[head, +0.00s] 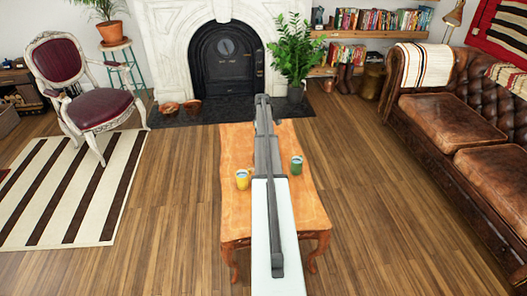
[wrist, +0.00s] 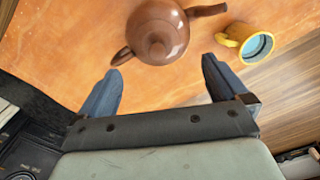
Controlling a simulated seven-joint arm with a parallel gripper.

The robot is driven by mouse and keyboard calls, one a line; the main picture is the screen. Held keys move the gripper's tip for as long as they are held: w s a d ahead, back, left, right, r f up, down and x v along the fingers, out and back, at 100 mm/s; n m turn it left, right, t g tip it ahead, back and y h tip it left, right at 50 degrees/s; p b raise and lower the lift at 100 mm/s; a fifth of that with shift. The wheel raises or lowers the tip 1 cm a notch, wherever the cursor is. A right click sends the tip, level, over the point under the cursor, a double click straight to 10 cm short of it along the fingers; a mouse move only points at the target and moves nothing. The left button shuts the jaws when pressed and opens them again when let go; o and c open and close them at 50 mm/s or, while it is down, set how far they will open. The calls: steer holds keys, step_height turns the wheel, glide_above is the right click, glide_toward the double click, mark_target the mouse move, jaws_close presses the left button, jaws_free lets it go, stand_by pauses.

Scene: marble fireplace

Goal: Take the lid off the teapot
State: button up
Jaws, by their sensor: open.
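In the wrist view, a brown teapot (wrist: 172,22) with its lid (wrist: 157,44) seated on top stands on the orange wooden table (wrist: 60,45). The lid has a small round knob. The teapot's handle points to the lower left and its spout to the upper right. My gripper (wrist: 158,80) is open and empty, its two fingers apart, just on the near side of the teapot and not around the lid. In the head view the table (head: 236,150) shows, but the teapot is hidden behind my arm.
A yellow mug (wrist: 254,44) stands right of the teapot, near the table edge; it also shows in the head view (head: 242,179). A green mug (head: 296,165) stands right of my arm. A plant (head: 295,55), a chair (head: 80,85) and a sofa (head: 465,130) stand clear of the table.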

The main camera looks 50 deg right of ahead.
steer(key=shift+w+d+f, duration=0.1)
steer(key=shift+d+f, duration=0.05)
steer(key=shift+f, duration=3.45)
steer(key=shift+c, duration=0.4)
steer(key=c, duration=1)
steer(key=shift+r, duration=0.15)
